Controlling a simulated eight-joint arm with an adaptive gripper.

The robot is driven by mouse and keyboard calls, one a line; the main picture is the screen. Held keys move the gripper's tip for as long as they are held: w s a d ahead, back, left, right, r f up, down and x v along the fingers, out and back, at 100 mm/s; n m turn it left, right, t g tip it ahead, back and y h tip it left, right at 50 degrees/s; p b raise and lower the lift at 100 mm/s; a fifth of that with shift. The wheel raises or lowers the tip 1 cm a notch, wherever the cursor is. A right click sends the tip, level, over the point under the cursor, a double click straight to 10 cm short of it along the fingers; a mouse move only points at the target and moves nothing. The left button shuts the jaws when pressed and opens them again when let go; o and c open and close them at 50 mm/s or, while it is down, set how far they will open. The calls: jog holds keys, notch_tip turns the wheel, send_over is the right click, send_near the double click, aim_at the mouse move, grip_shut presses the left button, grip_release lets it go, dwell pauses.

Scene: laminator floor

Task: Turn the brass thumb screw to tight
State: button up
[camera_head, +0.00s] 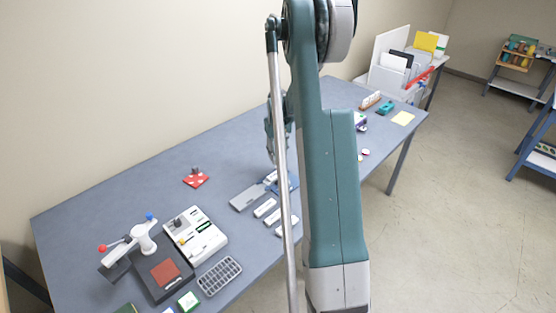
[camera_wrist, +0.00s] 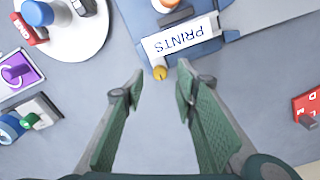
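A small brass screw head (camera_wrist: 160,73) shows in the wrist view at the edge of a blue fixture, by the lower left part of a white label reading "PRINTS" (camera_wrist: 181,38). Any tight mark is too small to tell. My gripper (camera_wrist: 160,71) is open, with one green finger on each side of the screw head in the picture. I see gaps on both sides and cannot tell the height between fingertips and screw. In the head view the blue fixture (camera_head: 287,182) is partly hidden behind my arm, and the screw cannot be made out.
A red block with a dark knob (camera_wrist: 308,105) lies at the right of the wrist view. A white round tray (camera_wrist: 85,45) with a blue-topped item is at upper left. A purple-marked card (camera_wrist: 20,72) is below it. Bare table lies between the fingers.

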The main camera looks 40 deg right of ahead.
aim_at(278, 164)
jog(key=shift+f, duration=1.15)
jog(key=shift+c, duration=0.7)
jog(key=c, duration=0.8)
